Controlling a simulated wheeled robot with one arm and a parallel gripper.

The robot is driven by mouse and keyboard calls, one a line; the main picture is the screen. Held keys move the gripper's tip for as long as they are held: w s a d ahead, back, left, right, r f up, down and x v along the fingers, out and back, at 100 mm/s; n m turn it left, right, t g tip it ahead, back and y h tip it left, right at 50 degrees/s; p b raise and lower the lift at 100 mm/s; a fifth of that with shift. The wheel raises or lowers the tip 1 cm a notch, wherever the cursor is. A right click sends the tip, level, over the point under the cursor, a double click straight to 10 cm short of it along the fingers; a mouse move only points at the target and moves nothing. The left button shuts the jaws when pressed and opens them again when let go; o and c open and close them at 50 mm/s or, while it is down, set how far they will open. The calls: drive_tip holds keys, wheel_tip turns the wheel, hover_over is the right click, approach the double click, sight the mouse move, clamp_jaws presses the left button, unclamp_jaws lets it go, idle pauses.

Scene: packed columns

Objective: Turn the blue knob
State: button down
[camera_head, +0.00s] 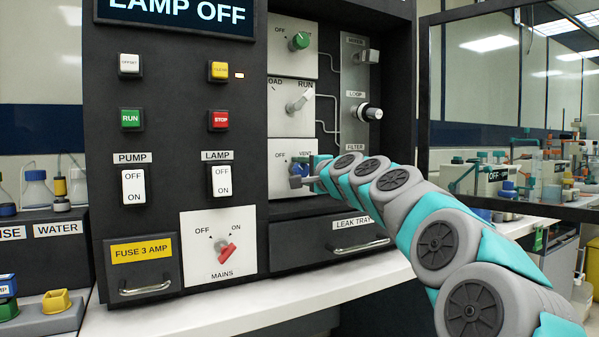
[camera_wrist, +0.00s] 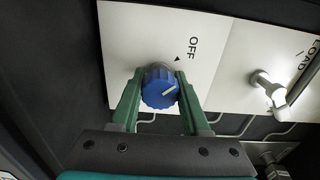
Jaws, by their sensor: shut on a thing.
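The blue knob (camera_wrist: 159,92) is round and ribbed, with a white pointer line on its face, on a white plate (camera_wrist: 140,45) below a small black triangle and the word OFF. My gripper (camera_wrist: 160,82) has its two green fingers on opposite sides of the knob, shut on it. In the wrist view, the white line slants up to the right. In the head view, my gripper (camera_head: 303,176) reaches the lowest plate of the middle column, labelled OFF and VENT.
A lever knob (camera_head: 299,104) marked LOAD and RUN sits just above, and a green knob (camera_head: 299,41) higher. The red MAINS switch (camera_head: 227,252) is lower left.

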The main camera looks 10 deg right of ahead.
sight(304, 170)
drive_tip(key=shift+c, duration=1.9)
unclamp_jaws()
drive_tip(key=shift+s, duration=0.1)
drive_tip(key=v, duration=0.6)
drive_tip(key=shift+s+d, duration=0.1)
drive_tip(key=shift+s, duration=0.3)
drive_tip(key=shift+s+d, duration=0.1)
drive_tip(key=shift+s, duration=0.3)
